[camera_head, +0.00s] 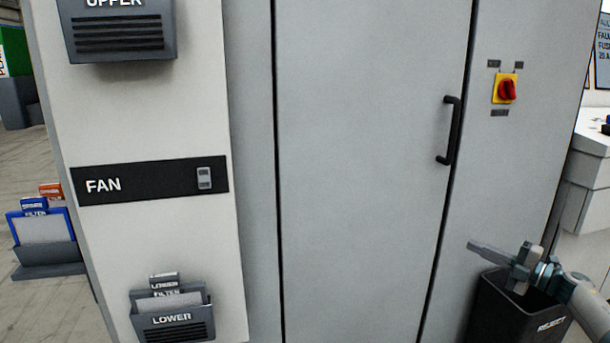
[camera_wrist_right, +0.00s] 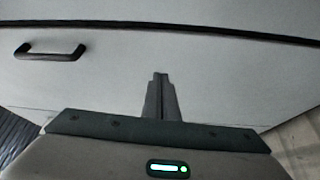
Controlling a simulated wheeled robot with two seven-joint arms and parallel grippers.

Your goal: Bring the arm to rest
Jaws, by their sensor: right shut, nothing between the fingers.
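My right gripper (camera_head: 492,249) comes in from the lower right in the head view. Its fingers are together with nothing between them, and they point left toward the grey cabinet door (camera_head: 360,170). It hovers above the black reject bin (camera_head: 500,318). In the right wrist view the closed fingers (camera_wrist_right: 160,95) stand in the middle, in front of the pale cabinet front. My left gripper is in neither view.
The cabinet door has a black handle (camera_head: 451,130); a red and yellow rotary switch (camera_head: 506,89) is right of it. At left are a FAN panel (camera_head: 150,180), a LOWER filter slot (camera_head: 172,318) and an UPPER vent (camera_head: 120,32). A blue-framed filter (camera_head: 42,228) stands at far left.

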